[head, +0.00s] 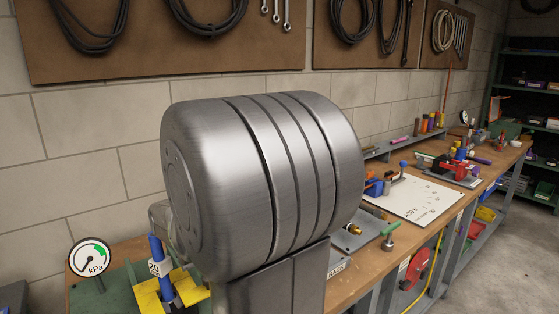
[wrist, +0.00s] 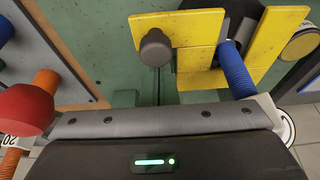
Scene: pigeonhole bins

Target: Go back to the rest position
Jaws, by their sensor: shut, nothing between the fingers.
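My gripper (wrist: 165,122) shows at the bottom of the wrist view as a grey bar with dark screws in front of a black housing with a green light. It is shut and I see nothing held in it. Its fingertips are not clearly seen. It faces a green panel (wrist: 100,45) with yellow plates (wrist: 200,65), a dark round knob (wrist: 156,47) and a blue ribbed post (wrist: 237,72). In the head view a large metal arm link of mine fills the middle and hides part of the bench; the gripper does not show there.
In the wrist view a red-topped orange post (wrist: 28,107) stands close at the left. In the head view a kPa gauge (head: 91,257) and a yellow fixture (head: 182,291) stand at lower left. A white board (head: 420,199) and tools line the wooden bench. The floor (head: 495,255) is clear at right.

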